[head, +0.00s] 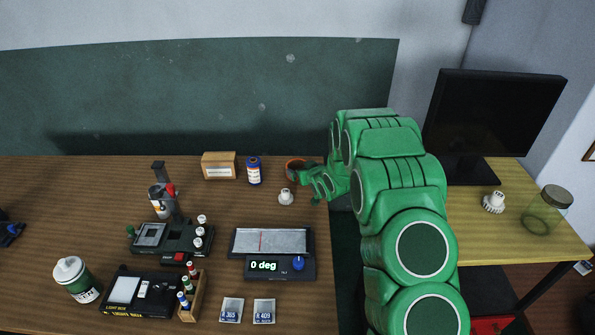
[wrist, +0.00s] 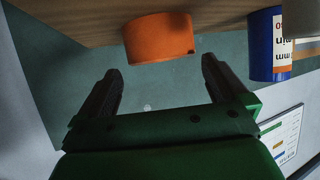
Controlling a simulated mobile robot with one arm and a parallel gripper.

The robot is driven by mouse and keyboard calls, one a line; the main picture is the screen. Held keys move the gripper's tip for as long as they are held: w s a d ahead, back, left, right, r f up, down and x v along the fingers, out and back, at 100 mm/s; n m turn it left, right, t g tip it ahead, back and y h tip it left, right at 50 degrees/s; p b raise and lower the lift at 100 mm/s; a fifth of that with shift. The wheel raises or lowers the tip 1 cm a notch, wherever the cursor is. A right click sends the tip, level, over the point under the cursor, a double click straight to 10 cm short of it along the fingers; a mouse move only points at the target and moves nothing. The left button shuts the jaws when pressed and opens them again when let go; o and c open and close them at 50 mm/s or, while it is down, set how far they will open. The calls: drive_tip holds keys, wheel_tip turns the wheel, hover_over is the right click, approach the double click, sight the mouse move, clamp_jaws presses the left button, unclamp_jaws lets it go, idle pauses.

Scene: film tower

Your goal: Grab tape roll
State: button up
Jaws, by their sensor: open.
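An orange tape roll (wrist: 158,38) stands on the wooden desk, ahead of my gripper and centred between its fingers in the wrist view. In the head view the tape roll (head: 296,168) is at the back right of the desk, partly hidden by my gripper (head: 318,184). In the wrist view my gripper (wrist: 162,88) is open, with its two dark fingers apart and nothing between them. The roll lies just beyond the fingertips, apart from them.
A blue bottle (wrist: 266,45) stands right of the roll in the wrist view; the bottle (head: 254,171) is left of it in the head view. A white knobbed piece (head: 286,197) and a small box (head: 219,165) are close by.

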sight(294, 161)
drive_tip(key=shift+x, duration=2.35)
drive_tip(key=shift+a+r, duration=0.1)
drive_tip(key=c, duration=0.8)
drive_tip(key=shift+o, duration=0.2)
drive_tip(key=shift+r, duration=0.65)
wheel_tip(294, 161, up, 2)
drive_tip(key=shift+r, duration=0.15)
drive_tip(key=a+r+v, duration=0.2)
drive_tip(key=a+v, duration=0.1)
drive_tip(key=v, duration=1.3)
drive_tip(key=shift+s, duration=0.25)
